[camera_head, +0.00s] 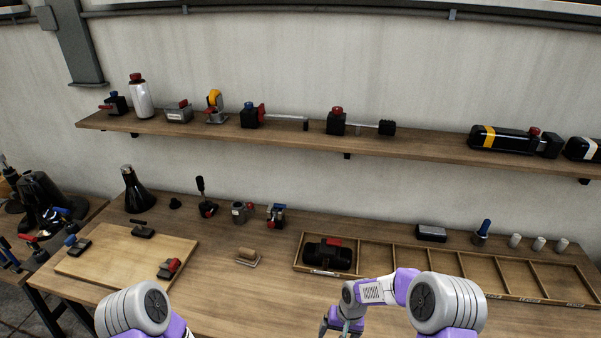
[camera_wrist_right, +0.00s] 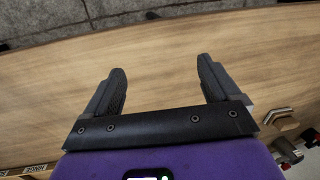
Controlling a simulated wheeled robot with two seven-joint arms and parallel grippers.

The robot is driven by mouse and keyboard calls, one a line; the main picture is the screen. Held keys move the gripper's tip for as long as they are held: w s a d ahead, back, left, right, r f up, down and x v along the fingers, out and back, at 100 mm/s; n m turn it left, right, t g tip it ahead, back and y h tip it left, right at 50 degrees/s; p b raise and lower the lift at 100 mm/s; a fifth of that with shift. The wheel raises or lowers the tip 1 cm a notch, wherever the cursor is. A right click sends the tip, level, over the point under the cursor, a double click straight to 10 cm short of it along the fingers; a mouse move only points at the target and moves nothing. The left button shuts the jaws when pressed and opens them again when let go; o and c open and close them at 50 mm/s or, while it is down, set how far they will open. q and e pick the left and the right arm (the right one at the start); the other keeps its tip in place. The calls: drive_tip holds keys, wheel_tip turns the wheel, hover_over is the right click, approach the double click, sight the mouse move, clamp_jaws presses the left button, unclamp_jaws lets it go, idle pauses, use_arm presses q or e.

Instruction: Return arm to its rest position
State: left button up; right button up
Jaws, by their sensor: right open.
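My right gripper (camera_wrist_right: 161,68) is open and empty in the right wrist view, its two dark fingers spread apart over bare wooden tabletop. In the head view my right arm (camera_head: 445,302) is bent over the front of the workbench (camera_head: 225,295). Its gripper end (camera_head: 342,324) is only partly seen at the bottom edge. My left gripper is out of view.
A divided wooden tray (camera_head: 455,262) holds a black tool (camera_head: 328,254) in its left compartment. A wooden board (camera_head: 110,262) with small tools lies left. A wall shelf (camera_head: 300,137) carries several tools and bottles. The bench front centre is clear.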

drive_tip(key=s+a+f+m+y+b, duration=0.1)
drive_tip(key=s+f+y+b, duration=0.1)
drive_tip(key=s+f+b, duration=1.1)
drive_tip(key=s+f, duration=0.8)
drive_tip(key=s, duration=0.1)
drive_tip(key=shift+a+f+t, duration=0.2)
drive_tip(key=shift+t, duration=0.2)
